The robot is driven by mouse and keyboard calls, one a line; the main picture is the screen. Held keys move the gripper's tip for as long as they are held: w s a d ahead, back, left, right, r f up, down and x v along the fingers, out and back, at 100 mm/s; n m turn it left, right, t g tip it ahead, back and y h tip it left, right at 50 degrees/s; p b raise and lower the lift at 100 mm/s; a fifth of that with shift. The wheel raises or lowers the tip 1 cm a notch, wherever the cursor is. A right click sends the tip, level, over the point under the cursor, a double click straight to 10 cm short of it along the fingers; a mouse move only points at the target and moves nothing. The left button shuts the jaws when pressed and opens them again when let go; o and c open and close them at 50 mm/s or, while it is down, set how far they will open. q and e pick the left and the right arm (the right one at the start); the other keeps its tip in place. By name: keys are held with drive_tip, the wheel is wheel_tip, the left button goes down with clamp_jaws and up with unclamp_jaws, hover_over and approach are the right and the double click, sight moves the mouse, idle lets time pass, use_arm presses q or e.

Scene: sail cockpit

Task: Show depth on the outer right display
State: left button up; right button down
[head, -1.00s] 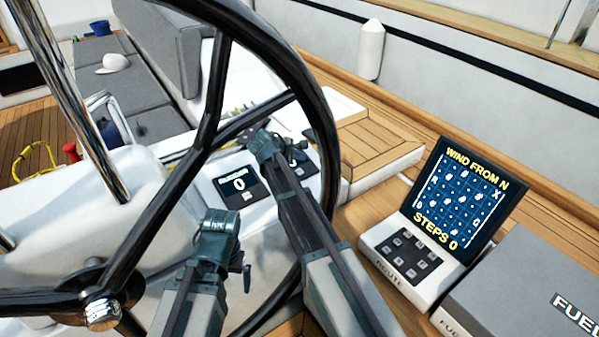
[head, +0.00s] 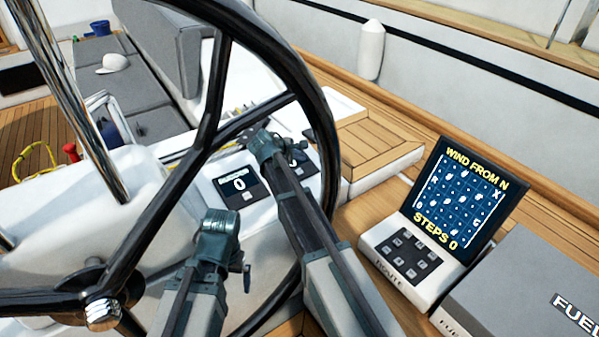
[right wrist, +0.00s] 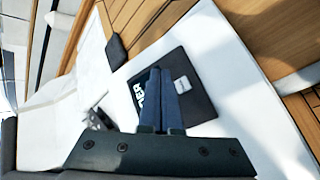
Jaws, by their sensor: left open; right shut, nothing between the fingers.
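Two dark displays are set in the white console behind the wheel. The left one (head: 238,184) shows a blurred word over a 0, with a small light button below. The outer right display (head: 303,163) is partly hidden behind my right gripper (head: 256,136). In the right wrist view a dark display (right wrist: 198,103) with a pale square button (right wrist: 181,84) lies under the right fingers (right wrist: 161,73), which are shut and empty. They cover part of its lettering, so its full word cannot be read. My left gripper (head: 220,222) is lower, in front of the console; its fingertips are not clear.
The black steering wheel (head: 319,120) arches around both arms. A route device (head: 412,254) with keys and a lit screen stands at right, beside a grey fuel box (head: 530,285). A wooden seat (head: 375,142) lies beyond the console.

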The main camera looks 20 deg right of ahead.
sight(299, 172)
drive_tip(key=r+n+t+y, duration=0.1)
drive_tip(key=n, duration=0.1)
drive_tip(key=s+r+n+t+y+p, duration=0.1)
drive_tip(key=n, duration=0.1)
drive_tip(key=r+n+t+y, duration=0.1)
drive_tip(key=n+t, duration=0.1)
drive_tip(key=shift+s+d+r+p, duration=0.2)
drive_tip(key=shift+d+r+p, duration=0.05)
drive_tip(key=shift+d+p, duration=0.1)
drive_tip(key=shift+f, duration=0.1)
drive_tip(key=f+b, duration=0.2)
drive_tip(key=b, duration=0.1)
drive_tip(key=w+f+b, duration=0.1)
drive_tip(key=f+b, duration=0.1)
drive_tip(key=f, duration=0.1)
drive_tip(key=w+f+b, duration=0.1)
drive_tip(key=f+b, duration=0.2)
drive_tip(key=shift+a+f+b, duration=0.2)
drive_tip(key=shift+a+b, duration=0.1)
drive_tip(key=shift+a, duration=0.1)
drive_tip(key=shift+f, duration=0.15)
idle(1.7)
drive_tip(key=shift+w+f+b, duration=0.1)
drive_tip(key=shift+f+b, duration=0.15)
drive_tip(key=shift+b, duration=0.15)
